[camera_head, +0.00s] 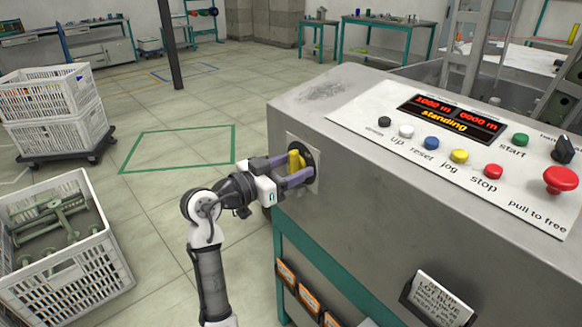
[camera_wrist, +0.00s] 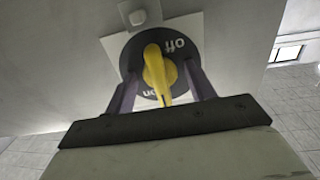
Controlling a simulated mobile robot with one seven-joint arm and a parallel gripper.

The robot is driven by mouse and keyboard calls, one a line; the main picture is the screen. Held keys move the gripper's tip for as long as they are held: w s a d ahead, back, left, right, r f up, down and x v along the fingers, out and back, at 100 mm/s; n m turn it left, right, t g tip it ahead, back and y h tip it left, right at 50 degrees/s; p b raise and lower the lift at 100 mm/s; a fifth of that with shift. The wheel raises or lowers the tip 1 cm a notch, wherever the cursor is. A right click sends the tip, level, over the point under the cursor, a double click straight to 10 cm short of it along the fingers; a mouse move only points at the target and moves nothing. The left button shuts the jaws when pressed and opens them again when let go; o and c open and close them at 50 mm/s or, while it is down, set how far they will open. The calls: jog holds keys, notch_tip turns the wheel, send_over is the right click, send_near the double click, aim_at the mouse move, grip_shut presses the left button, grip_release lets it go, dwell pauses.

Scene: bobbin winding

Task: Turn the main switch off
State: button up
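The main switch is a round black plate (camera_head: 311,161) with a yellow handle (camera_head: 295,158) on the grey machine's left side face. In the wrist view the black plate (camera_wrist: 193,52) carries "off" at upper right and "on" at lower left, both upside down. The yellow handle (camera_wrist: 156,68) stands nearly upright in that picture, its narrow end down beside "on". My gripper (camera_head: 297,169) is at the switch. In the wrist view the fingers of my gripper (camera_wrist: 160,77) are spread on either side of the handle, with visible gaps. Fingertip contact with the plate cannot be told.
The console top (camera_head: 340,120) has a lit display (camera_head: 452,117) reading "standing", several buttons and a red mushroom stop (camera_head: 561,180). A white crate of bobbins (camera_head: 60,250) and stacked crates (camera_head: 50,105) stand left. The green-marked floor area (camera_head: 180,148) is clear.

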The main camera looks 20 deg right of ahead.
jog(key=c, duration=0.9)
jog(key=shift+r, duration=0.1)
jog(key=shift+n+p, duration=1.2)
jog(key=shift+p, duration=0.35)
jog(key=shift+n+p, duration=0.65)
jog(key=shift+n, duration=0.05)
jog(key=shift+n+p, duration=1.6)
jog(key=shift+p, duration=0.6)
jog(key=shift+n, duration=0.3)
jog(key=shift+n+p, duration=1.6)
jog(key=shift+p, duration=0.9)
jog(key=shift+n, duration=0.3)
